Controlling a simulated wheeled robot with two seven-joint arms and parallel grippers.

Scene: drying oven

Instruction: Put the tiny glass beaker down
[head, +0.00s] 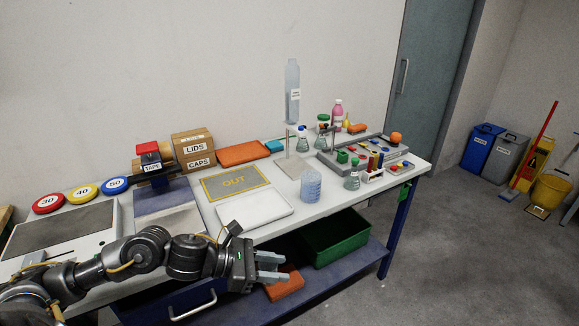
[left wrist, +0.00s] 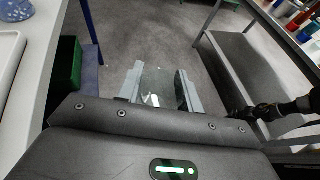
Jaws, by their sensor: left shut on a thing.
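My left gripper (head: 272,267) is in front of the bench's front edge, low, with its fingers pointing right. In the left wrist view it (left wrist: 160,90) is shut on the tiny glass beaker (left wrist: 157,86), a clear, see-through thing between the two pale fingers. The beaker is hard to make out in the head view. Only floor shows behind it in the wrist view, so it is held clear of any surface. A dark arm, seemingly my right one, shows at the right of the left wrist view; its gripper is not clear.
A green bin (head: 338,236) and an orange block (head: 285,285) sit on the lower shelf.

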